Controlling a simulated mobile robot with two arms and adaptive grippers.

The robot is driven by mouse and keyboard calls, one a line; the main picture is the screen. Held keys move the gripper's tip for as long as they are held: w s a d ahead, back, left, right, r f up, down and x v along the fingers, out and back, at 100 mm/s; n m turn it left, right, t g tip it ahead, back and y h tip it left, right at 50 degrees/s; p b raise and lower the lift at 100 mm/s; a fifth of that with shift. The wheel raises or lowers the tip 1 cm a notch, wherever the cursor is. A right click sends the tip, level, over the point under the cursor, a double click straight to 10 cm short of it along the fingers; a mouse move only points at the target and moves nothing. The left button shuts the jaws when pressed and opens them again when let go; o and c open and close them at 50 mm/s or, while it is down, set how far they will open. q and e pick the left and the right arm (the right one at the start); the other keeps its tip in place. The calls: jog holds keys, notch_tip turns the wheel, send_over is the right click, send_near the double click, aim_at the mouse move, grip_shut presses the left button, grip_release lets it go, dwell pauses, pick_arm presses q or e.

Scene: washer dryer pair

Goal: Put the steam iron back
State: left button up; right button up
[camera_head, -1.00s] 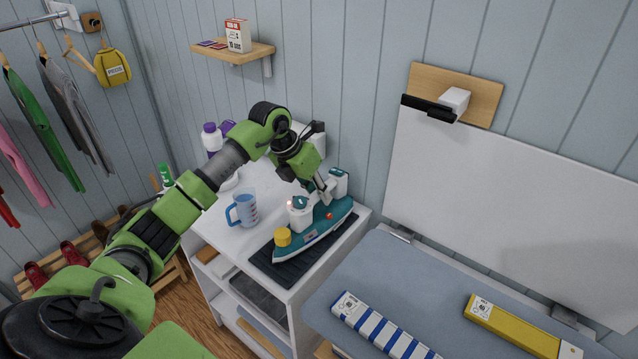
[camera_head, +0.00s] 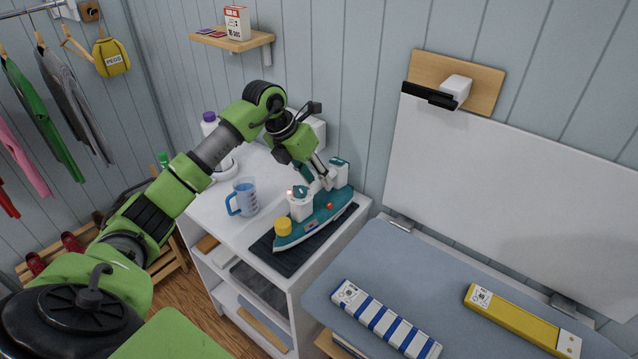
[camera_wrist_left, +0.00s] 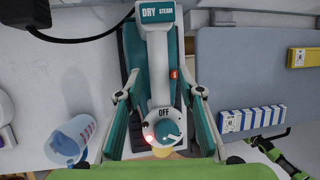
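The steam iron (camera_head: 315,221), teal and white with a yellow cap at its front, rests on a dark ribbed mat (camera_head: 285,261) on a white cabinet. In the left wrist view the iron (camera_wrist_left: 160,75) has a dial marked OFF and a red glow beside it. My left gripper (camera_head: 317,183) is over the iron. In the left wrist view its two fingers (camera_wrist_left: 160,122) stand apart on either side of the white handle, with visible gaps. Black and green parts at the lower right of that view may be my right gripper (camera_wrist_left: 278,155); its fingers are unclear.
A blue measuring cup (camera_head: 243,198) stands left of the iron. A purple-capped bottle (camera_head: 209,123) is behind it. An ironing board (camera_head: 400,285) with a blue-striped box (camera_head: 385,322) and a yellow box (camera_head: 520,322) lies to the right. A black cord runs beside the iron.

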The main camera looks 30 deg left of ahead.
pick_arm(q)
jog(key=b+v, duration=0.1)
jog(key=v, duration=0.9)
jog(key=shift+b, duration=0.3)
